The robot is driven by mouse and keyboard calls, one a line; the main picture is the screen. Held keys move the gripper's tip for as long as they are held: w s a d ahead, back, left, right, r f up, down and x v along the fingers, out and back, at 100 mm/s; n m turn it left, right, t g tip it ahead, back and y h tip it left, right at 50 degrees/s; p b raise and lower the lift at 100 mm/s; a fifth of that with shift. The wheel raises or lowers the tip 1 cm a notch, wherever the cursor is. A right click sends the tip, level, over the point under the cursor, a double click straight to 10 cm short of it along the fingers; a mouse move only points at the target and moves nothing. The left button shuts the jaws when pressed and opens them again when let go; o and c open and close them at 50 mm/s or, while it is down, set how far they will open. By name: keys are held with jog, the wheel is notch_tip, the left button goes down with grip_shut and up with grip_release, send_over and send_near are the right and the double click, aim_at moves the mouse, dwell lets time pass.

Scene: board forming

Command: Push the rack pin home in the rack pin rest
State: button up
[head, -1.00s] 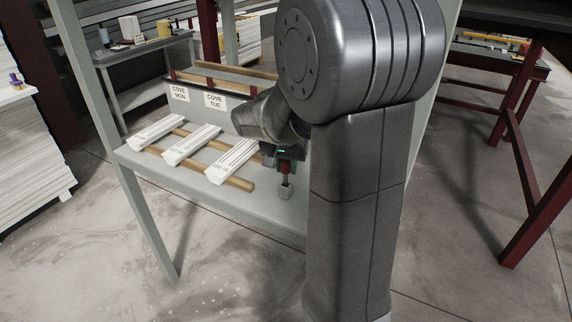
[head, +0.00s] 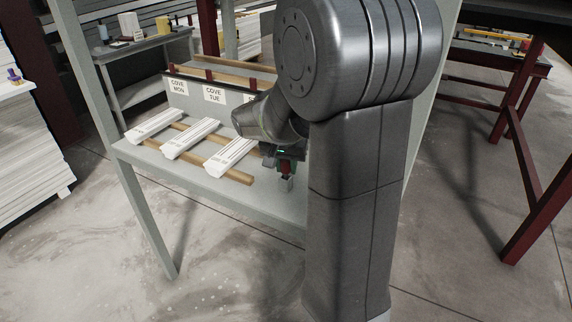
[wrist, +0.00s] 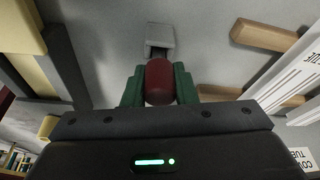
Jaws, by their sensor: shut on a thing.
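The red rack pin (head: 286,168) is in my gripper (head: 288,155), low over the grey shelf in the head view. In the wrist view the pin (wrist: 160,82) stands between the two green fingers of my gripper (wrist: 160,88), which are shut on it. A small grey block, which looks like the rack pin rest (head: 287,184), shows just below the pin in the head view. In the wrist view the rest (wrist: 160,38) lies just beyond the pin, in line with it. The pin's lower end is hidden, so I cannot tell how deep it sits.
White mouldings (head: 190,138) lie across wooden rails (head: 236,176) to the left of my gripper. The grey shelf (head: 270,200) is bare in front of the rest. A post stands at the shelf's front left.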

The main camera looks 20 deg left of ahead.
jog(key=shift+f, duration=0.2)
jog(key=o, duration=1.1)
jog(key=shift+r, duration=0.1)
jog(key=v, duration=1.3)
jog(key=shift+s+r, duration=0.15)
jog(key=shift+r, duration=0.2)
jog(key=shift+f, duration=0.1)
jog(key=x, duration=1.3)
jog(key=shift+f, duration=0.25)
jog(key=shift+r, duration=0.25)
